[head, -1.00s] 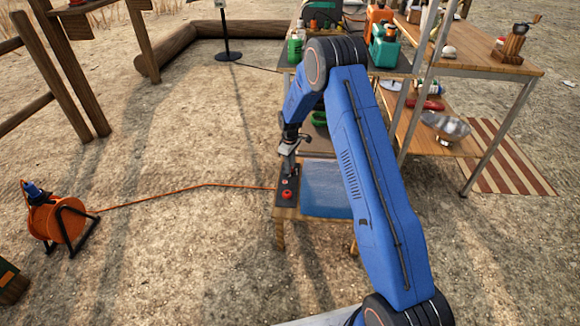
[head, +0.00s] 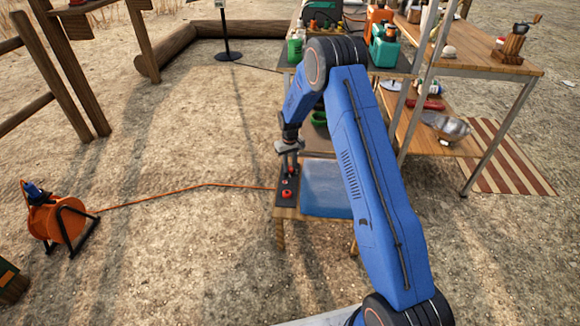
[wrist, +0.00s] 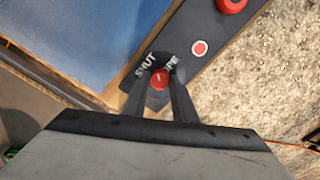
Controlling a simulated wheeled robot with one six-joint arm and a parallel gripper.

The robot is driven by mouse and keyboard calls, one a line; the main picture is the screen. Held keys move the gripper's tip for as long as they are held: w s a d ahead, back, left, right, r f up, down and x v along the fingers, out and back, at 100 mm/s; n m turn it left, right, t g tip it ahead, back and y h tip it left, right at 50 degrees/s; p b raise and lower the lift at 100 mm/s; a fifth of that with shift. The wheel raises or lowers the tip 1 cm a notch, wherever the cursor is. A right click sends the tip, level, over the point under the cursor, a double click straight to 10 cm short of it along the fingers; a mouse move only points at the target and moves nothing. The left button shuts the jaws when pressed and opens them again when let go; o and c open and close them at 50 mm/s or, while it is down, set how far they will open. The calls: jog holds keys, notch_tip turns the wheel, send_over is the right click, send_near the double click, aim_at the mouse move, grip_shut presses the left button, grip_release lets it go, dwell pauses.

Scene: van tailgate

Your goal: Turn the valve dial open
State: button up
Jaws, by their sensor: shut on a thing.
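The valve dial (wrist: 160,80) is a small red knob on a dark panel (wrist: 222,42), with SHUT lettered to its left and OPEN, partly covered, to its right. My gripper (wrist: 161,74) has one finger on each side of the dial and is shut on it. I cannot tell for sure which way the dial points. In the head view my gripper (head: 288,166) reaches down to the far part of the panel (head: 287,203), and the dial is hard to make out there.
A red button with a pale ring (wrist: 199,48) and a larger red knob (wrist: 231,4) sit along the same panel. A blue box (head: 326,190) stands close beside it. An orange cable (head: 200,185) runs to a reel (head: 62,222) on the left. A laden table (head: 490,60) stands behind.

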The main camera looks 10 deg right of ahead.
aim_at(290, 168)
jog(key=m, duration=0.5)
jog(key=shift+m, duration=0.3)
jog(key=m, duration=0.4)
jog(key=shift+m, duration=0.7)
jog(key=o, duration=1)
jog(key=shift+o, duration=0.2)
notch_tip(290, 168, up, 17)
jog(key=shift+r, duration=0.2)
